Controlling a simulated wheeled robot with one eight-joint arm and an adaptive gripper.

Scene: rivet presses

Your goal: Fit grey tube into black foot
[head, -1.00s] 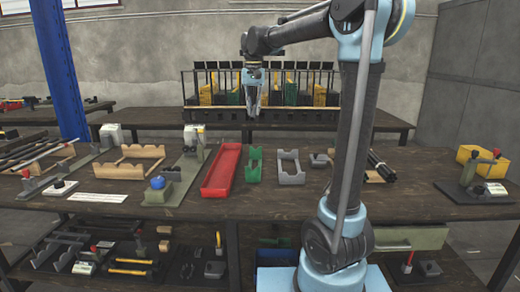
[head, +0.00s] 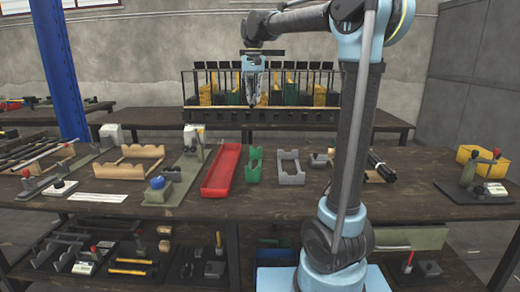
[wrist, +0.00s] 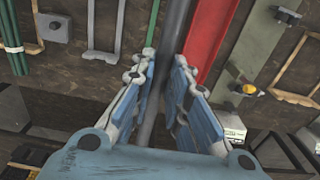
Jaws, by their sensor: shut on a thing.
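My gripper (head: 253,98) hangs fingers-down in front of the rack in the head view, above the far side of the work table. In the wrist view its two fingers (wrist: 163,98) are closed on the grey tube (wrist: 176,22). The tube runs between them from the top edge down to the gripper body, so its ends are hidden or out of frame. In the head view I cannot make out the tube clearly. I cannot identify the black foot with certainty in either view.
The work table (head: 290,204) holds a red tray (head: 221,172), a green holder (head: 253,166), a grey frame (head: 290,168) and a wooden frame (head: 128,163). Dark cylinders (head: 381,166) lie on the right. A rack (head: 215,115) with yellow and green contents stands behind on another table.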

